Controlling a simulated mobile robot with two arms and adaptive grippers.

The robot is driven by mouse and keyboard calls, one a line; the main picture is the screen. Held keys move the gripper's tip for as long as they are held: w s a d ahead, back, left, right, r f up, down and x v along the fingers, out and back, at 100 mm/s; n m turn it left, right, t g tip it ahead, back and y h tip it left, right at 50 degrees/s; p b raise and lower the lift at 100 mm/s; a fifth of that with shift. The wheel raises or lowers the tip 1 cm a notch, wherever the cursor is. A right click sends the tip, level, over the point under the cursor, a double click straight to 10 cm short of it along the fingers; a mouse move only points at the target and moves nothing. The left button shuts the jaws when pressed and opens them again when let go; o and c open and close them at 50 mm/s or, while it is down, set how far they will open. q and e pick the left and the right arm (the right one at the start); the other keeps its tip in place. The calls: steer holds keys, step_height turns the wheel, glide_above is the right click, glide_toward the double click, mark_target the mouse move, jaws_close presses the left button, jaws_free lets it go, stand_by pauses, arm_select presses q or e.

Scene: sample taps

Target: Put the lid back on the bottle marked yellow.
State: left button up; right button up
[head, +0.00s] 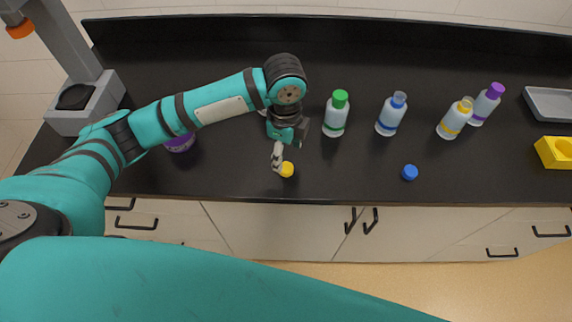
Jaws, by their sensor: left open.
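The bottle with the yellow band (455,118) stands upright on the black counter, right of centre, with its clear neck uncovered. A yellow lid (287,170) lies on the counter near the front edge, left of centre. My left gripper (279,160) is open and points down right at the yellow lid, with a finger beside its left side. Whether the finger touches the lid, I cannot tell. The other finger is mostly hidden. My right gripper is not in view.
A green-capped bottle (337,114), an uncapped blue-banded bottle (390,116) and a purple-capped bottle (486,103) stand nearby. A blue lid (410,172) lies in front. A yellow block (554,152) and grey tray (549,103) are far right. A purple object (180,143) is partly behind my arm.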

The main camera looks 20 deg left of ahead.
mark_target(285, 167)
arm_select(q)
steer(key=shift+f, duration=0.75)
steer(key=shift+f+p, duration=0.3)
steer(key=shift+f, duration=0.05)
steer(key=f, duration=0.2)
steer(key=f+p, duration=0.1)
steer(key=shift+w+a+f, duration=0.15)
steer(key=shift+w+f, duration=0.1)
steer(key=shift+f, duration=0.5)
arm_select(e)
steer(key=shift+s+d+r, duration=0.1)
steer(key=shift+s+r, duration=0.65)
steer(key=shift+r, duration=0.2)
arm_select(q)
steer(key=c, duration=0.8)
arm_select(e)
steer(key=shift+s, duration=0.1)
